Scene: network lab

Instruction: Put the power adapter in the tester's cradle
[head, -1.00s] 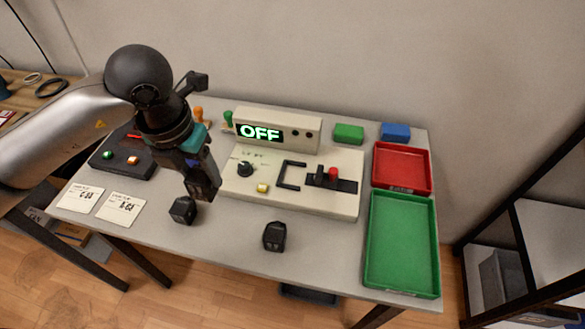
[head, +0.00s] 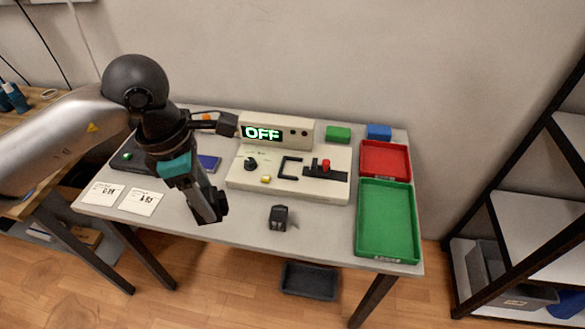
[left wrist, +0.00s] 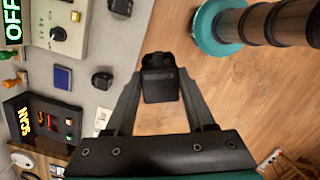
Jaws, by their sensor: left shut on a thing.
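My left gripper (head: 211,212) hangs in front of the table's front edge area, shut on a black power adapter. In the left wrist view the held adapter (left wrist: 160,86) sits between the two fingers, with faint print on it. The tester (head: 315,185) is a cream box with an OFF display. Its cradle (head: 290,167), a black bracket on the top, is empty and lies right of and behind my gripper. Another black adapter (head: 279,217) lies on the table; a further one (left wrist: 102,80) shows in the left wrist view, hidden by my arm in the head view. My right gripper is out of view.
A green tray (head: 388,258) and a red tray (head: 407,161) stand at the right, with green (head: 339,133) and blue (head: 379,131) blocks behind. Two paper cards (head: 141,201) lie at the left. A red lever (head: 326,166) rises beside the cradle.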

